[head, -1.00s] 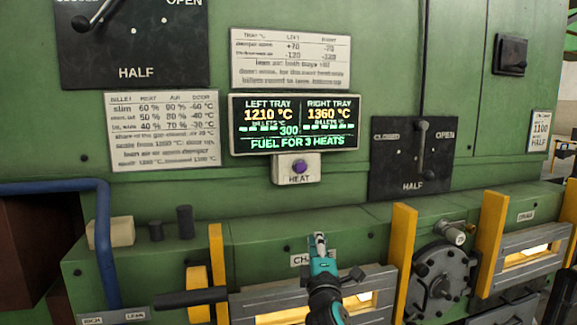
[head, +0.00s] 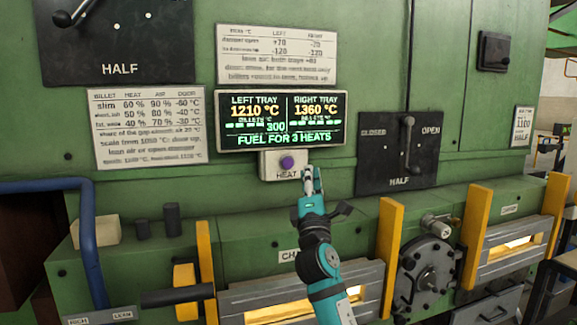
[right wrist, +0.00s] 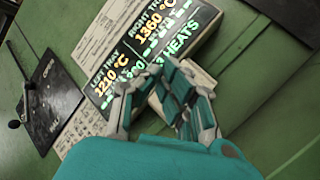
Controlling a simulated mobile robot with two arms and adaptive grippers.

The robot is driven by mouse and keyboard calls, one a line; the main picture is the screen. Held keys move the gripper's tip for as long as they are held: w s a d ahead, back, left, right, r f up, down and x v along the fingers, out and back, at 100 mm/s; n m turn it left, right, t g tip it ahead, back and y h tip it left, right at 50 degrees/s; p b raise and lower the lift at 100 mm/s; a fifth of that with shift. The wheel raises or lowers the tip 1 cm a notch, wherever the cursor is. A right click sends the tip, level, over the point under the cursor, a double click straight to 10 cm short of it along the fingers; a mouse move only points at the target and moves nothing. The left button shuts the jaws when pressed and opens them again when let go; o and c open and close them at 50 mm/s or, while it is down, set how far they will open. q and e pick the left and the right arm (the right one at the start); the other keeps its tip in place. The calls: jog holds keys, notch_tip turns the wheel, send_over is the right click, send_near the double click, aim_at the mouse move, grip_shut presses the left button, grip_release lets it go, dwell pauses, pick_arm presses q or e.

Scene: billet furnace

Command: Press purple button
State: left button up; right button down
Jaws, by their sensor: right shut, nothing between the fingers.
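The purple button (head: 287,162) sits on a small pale box labelled HEAT (head: 270,172), just below the display. My right gripper (head: 311,178) is shut and empty. In the head view its fingertips are just right of and slightly below the button, over the box's right edge; I cannot tell whether they touch the box. In the right wrist view the gripper (right wrist: 160,85) points toward the display, and the button is hidden behind the fingers. My left gripper is not in view.
The display (head: 281,120) reads left tray 1210 °C, right tray 1360 °C, fuel for 3 heats. A black lever panel (head: 376,175) is to the right of the box. Yellow posts (head: 390,245) and a charging door (head: 262,303) stand below. A blue pipe (head: 90,245) is at left.

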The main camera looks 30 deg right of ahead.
aim_at(288, 163)
jog(key=w+b, duration=0.2)
jog(key=w+d+b, duration=0.1)
jog(key=w+b, duration=0.1)
jog(key=w, duration=0.1)
jog(key=w+d+b, duration=0.1)
jog(key=w+b, duration=0.1)
jog(key=w, duration=0.1)
dwell(1.4)
jog(key=shift+w+b, duration=0.4)
jog(key=shift+w, duration=0.05)
